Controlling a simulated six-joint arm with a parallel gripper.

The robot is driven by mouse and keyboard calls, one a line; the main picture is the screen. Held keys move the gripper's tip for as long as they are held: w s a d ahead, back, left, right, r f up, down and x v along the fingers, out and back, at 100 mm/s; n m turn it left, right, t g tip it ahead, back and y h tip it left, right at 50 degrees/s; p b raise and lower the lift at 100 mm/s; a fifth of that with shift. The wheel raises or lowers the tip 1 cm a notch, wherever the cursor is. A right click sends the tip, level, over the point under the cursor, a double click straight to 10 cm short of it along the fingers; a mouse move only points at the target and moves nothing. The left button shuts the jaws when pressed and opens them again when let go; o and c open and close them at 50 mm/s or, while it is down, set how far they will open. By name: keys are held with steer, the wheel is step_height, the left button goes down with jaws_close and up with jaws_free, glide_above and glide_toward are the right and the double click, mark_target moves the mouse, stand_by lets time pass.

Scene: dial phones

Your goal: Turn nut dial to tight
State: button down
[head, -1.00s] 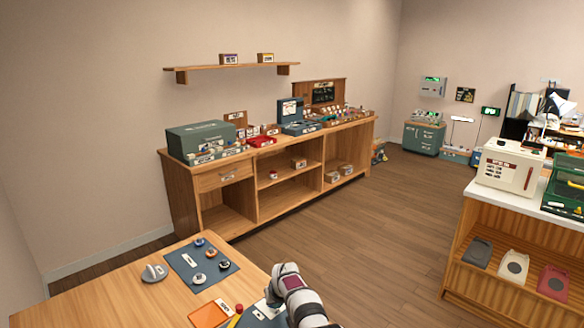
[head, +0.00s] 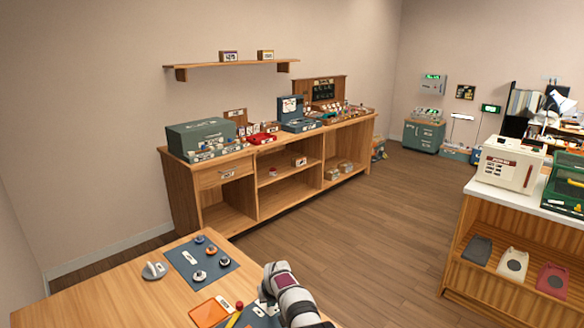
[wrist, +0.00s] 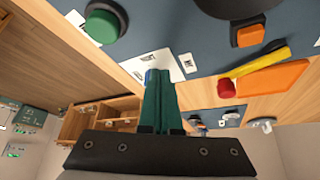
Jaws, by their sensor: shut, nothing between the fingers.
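My gripper (wrist: 157,74) is shut and empty. Its green fingers point at a dark blue-grey panel, with the tips in front of a white label plate that bears a small blue mark. A green round knob (wrist: 105,22) on a white plate is left of the fingertips. A large dark round part (wrist: 228,6) and an orange block (wrist: 248,36) are to the right. I cannot tell which of these is the nut dial, and I read no tight mark. In the head view my arm covers most of this panel (head: 258,320).
A yellow-handled tool (wrist: 260,70) with a red end lies beside an orange tray (wrist: 275,85). A dark mat (head: 213,254) with several knobs and a grey object (head: 154,270) lie farther left on the wooden table (head: 110,290).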

steer(key=shift+a, duration=0.1)
stand_by(0.3)
steer(key=shift+s, duration=0.4)
step_height(320, 180, up, 6)
steer(key=f, duration=0.2)
steer(key=d+f, duration=0.1)
steer(key=f, duration=0.1)
steer(key=w+d+f, duration=0.1)
steer(key=f, duration=0.1)
steer(key=shift+d, duration=0.15)
stand_by(0.4)
